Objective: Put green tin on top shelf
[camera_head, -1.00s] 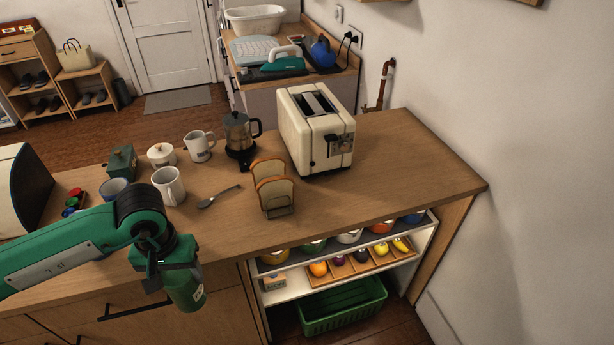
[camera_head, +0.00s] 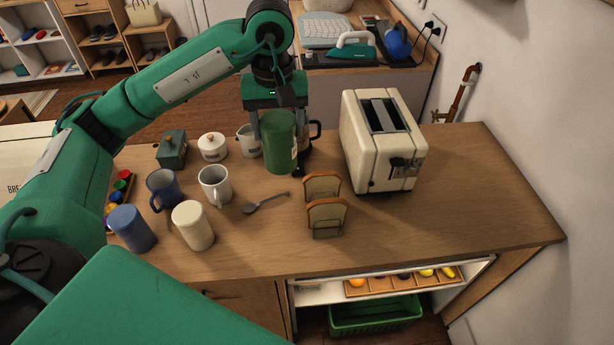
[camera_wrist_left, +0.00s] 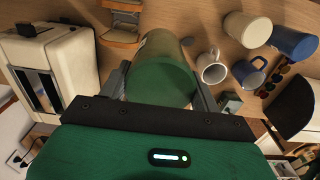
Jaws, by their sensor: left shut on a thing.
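The green tin (camera_head: 281,145) is upright between the fingers of my left gripper (camera_head: 278,132), which is shut on it. It is over the back of the wooden counter (camera_head: 480,200), in front of the dark coffee pot. I cannot tell if it touches the counter. The tin also fills the middle of the left wrist view (camera_wrist_left: 160,75), between both fingers. Under the counter at lower right is an open shelf unit (camera_head: 310,297); a fruit tray (camera_head: 405,281) shows in it. My right gripper is not in view.
A cream toaster (camera_head: 383,140) stands right of the tin, with a toast rack (camera_head: 326,205) in front. Several mugs and canisters, including a cream canister (camera_head: 193,226), stand at left. The counter's right end is clear. A green crate (camera_head: 375,315) is below the shelf.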

